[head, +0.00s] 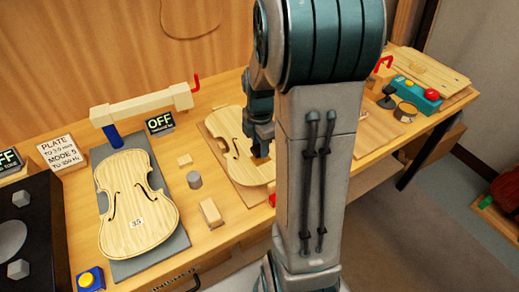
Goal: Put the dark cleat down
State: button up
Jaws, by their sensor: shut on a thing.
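My gripper (260,147) points down over the second violin plate (233,146), which lies on a brown board in the middle of the bench. It is shut on a small brown piece, the dark cleat (261,160), which shows just below the fingertips. Most of the cleat is hidden by the fingers, and I cannot tell whether it touches the plate. My arm covers the right side of this plate.
A violin plate marked 35 (137,205) lies on a grey mat at left, under a wooden beam (142,104). Pale blocks (211,212) and a grey cylinder (194,180) stand between the plates.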

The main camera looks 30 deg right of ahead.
jog(key=shift+f, duration=1.35)
jog(key=shift+f, duration=0.2)
jog(key=o, duration=0.9)
jog(key=shift+o, duration=0.2)
jog(key=shift+r, duration=0.15)
